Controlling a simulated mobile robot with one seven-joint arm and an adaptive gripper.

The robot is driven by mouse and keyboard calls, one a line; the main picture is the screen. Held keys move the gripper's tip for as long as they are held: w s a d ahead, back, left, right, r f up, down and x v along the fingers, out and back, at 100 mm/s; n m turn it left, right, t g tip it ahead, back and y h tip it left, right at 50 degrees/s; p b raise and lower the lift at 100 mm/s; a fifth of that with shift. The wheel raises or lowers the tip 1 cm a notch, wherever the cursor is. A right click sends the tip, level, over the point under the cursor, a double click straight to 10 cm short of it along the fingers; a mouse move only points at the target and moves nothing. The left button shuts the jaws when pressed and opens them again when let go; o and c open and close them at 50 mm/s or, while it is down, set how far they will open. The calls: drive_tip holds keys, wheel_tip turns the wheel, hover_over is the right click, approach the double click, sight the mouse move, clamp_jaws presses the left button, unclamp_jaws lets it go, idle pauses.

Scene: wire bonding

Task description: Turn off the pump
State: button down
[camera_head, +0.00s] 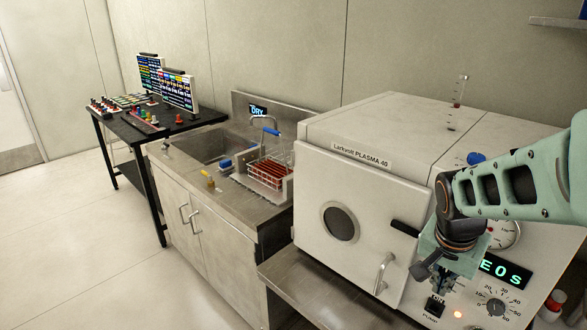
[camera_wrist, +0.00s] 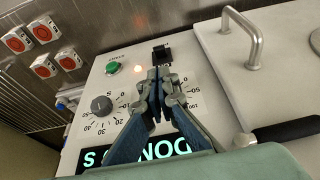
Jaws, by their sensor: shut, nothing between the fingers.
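The plasma machine (camera_head: 365,150), labelled Larkvolt PLASMA 40, has a front panel at right. A black pump switch (camera_head: 434,306), labelled PUMP, sits low on it; it also shows in the wrist view (camera_wrist: 161,54). Whether it is on or off I cannot tell.
A dial (camera_wrist: 104,105) and a green button (camera_wrist: 112,67) are near the switch. The lit display (camera_wrist: 150,152) reads DONE 0 s. The chamber door handle (camera_head: 383,272) juts out left of the gripper. A sink (camera_head: 215,146) and a black table (camera_head: 150,140) stand farther left.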

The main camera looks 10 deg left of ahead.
sight(434, 308)
drive_tip(key=shift+r, duration=0.35)
drive_tip(key=x, duration=1)
drive_tip(key=shift+w+b, duration=0.1)
drive_tip(key=shift+b, duration=0.2)
drive_tip(key=shift+f+b, duration=0.25)
drive_tip(key=shift+b, duration=0.7)
drive_tip(key=shift+r+t, duration=0.15)
drive_tip(key=shift+t, duration=0.15)
drive_tip(key=shift+b, duration=0.4)
